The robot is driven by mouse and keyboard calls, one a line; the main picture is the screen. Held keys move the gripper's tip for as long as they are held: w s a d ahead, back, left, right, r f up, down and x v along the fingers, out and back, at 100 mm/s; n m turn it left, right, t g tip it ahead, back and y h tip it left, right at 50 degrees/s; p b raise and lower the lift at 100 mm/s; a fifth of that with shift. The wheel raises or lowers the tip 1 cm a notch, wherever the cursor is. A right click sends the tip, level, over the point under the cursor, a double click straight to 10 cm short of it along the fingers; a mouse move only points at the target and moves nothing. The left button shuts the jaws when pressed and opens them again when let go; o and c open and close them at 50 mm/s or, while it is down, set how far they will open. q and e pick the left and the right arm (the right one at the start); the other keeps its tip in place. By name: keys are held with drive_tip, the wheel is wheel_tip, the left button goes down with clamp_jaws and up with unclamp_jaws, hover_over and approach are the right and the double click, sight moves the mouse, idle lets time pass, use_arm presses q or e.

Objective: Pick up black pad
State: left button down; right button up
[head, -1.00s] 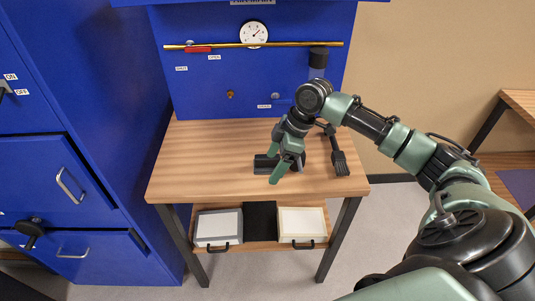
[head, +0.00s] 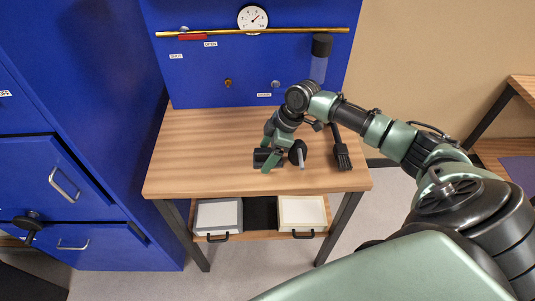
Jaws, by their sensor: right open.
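A flat black pad (head: 260,213) lies on the low shelf under the wooden table, between two shallow trays. The low black pad is apart from the gripper, below the table's front edge. My left gripper is not in view.
A round black piece with a grey handle (head: 298,153) and a black brush-like tool (head: 342,155) are right of the gripper. Trays (head: 218,218) and (head: 302,216) flank the pad. A blue panel (head: 215,85) rises behind. The left tabletop (head: 205,150) is clear.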

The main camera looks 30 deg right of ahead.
sight(267, 150)
drive_tip(key=c, duration=1.5)
wheel_tip(267, 150, up, 20)
drive_tip(key=shift+b, duration=1.2)
